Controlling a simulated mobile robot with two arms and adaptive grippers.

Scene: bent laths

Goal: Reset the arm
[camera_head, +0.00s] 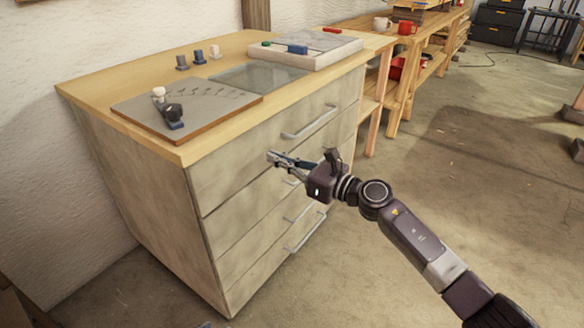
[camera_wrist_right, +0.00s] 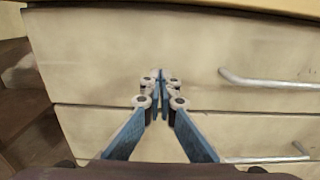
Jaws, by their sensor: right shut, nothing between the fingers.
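My right gripper (camera_head: 272,157) is in front of the drawer cabinet (camera_head: 160,195), near its upper drawers. Its fingers are shut and empty. In the right wrist view the fingertips (camera_wrist_right: 159,77) meet in front of the drawer fronts (camera_wrist_right: 130,50), left of the upper handle (camera_wrist_right: 268,80). No finger is on a handle. In the head view my right arm comes in from the lower right. My left gripper is not in view.
On the cabinet top are a board with a dark tool (camera_head: 172,112), several small pegs (camera_head: 198,57), a glass panel (camera_head: 258,77) and a pale tray (camera_head: 305,55). A wooden workbench (camera_head: 425,38) with red and white mugs stands behind. The floor (camera_head: 480,150) at right is mostly clear.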

